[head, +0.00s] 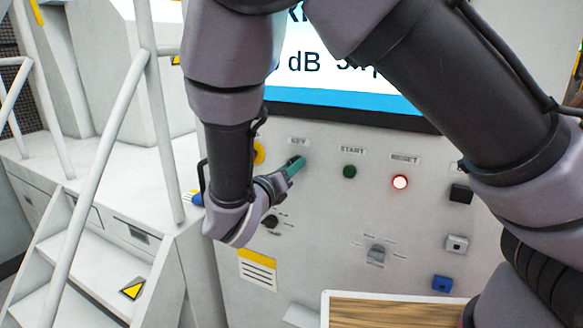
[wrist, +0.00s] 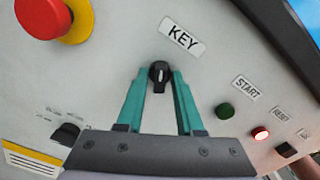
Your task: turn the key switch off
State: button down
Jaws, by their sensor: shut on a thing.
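The key switch (wrist: 159,76) is a small black knob with a pale mark, below the KEY label (wrist: 182,35) on the panel. In the wrist view my gripper (wrist: 160,78) has its two teal fingers on either side of the knob, shut on it. The pale mark runs roughly along the fingers. In the head view my gripper (head: 296,165) reaches the panel just under the KEY label, and the switch is hidden behind the fingers.
A red emergency stop on a yellow ring (wrist: 52,14) is left of the key. The green START button (head: 349,171) and lit red RESET button (head: 400,182) are to the right. A wooden-topped surface (head: 395,312) is below. Stairs with a railing (head: 100,200) stand left.

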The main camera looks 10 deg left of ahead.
jog(key=shift+n, duration=0.3)
jog(key=c, duration=0.8)
grip_release()
jog(key=shift+c, duration=0.2)
jog(key=v, duration=1)
jog(key=shift+s+a, duration=0.2)
jog(key=shift+s, duration=0.15)
jog(key=shift+s, duration=0.1)
